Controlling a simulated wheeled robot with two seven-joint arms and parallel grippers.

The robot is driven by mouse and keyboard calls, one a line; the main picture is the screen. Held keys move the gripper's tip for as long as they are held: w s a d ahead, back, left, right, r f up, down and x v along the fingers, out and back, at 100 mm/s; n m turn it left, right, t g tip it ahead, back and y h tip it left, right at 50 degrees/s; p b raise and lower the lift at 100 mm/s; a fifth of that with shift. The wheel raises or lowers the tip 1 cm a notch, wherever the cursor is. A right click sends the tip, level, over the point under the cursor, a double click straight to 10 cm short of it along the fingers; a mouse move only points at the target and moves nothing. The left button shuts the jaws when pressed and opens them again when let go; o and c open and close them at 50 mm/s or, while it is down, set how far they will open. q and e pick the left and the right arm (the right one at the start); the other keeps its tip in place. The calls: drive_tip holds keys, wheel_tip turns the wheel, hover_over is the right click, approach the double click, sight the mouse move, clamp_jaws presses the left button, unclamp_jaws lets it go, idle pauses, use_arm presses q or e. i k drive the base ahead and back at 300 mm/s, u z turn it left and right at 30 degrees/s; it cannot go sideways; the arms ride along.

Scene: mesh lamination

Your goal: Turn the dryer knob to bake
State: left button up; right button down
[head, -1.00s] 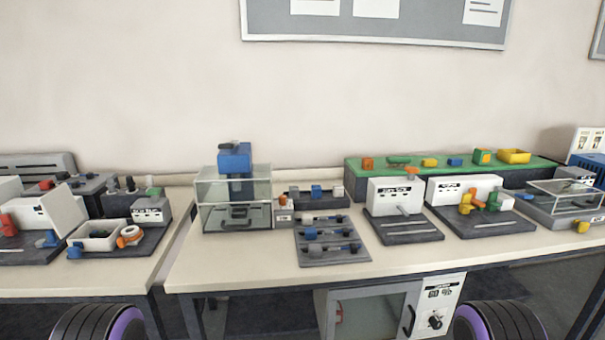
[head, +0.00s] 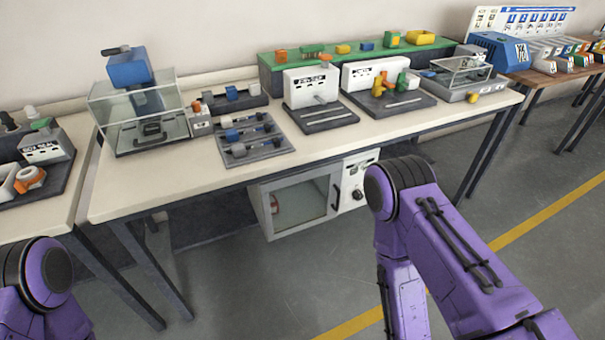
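The dryer (head: 298,204) is a white cabinet with a glass door, under the front right part of the middle table. Its door looks shut and has a dark upright handle (head: 336,191). A white control panel (head: 353,170) is to the right of the door. The dark knob (head: 357,194) is low on this panel; its setting is too small to read. My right arm is just right of the panel in the picture, and its gripper is out of view. My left arm shows at the lower left, with its gripper out of view.
The table (head: 130,190) above the dryer carries a clear box with a blue top (head: 128,68), a grey tool tray (head: 240,140) and white machines (head: 311,82). Its dark legs (head: 150,262) stand on the floor. The grey floor (head: 270,290) before the dryer is clear.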

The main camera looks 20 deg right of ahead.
sight(357, 195)
drive_tip(key=z, duration=1.1)
drive_tip(key=k, duration=0.65)
drive_tip(key=z, duration=0.7)
drive_tip(key=i, duration=0.6)
drive_tip(key=z, duration=0.45)
drive_tip(key=i, duration=1.1)
drive_tip(key=u, duration=0.8)
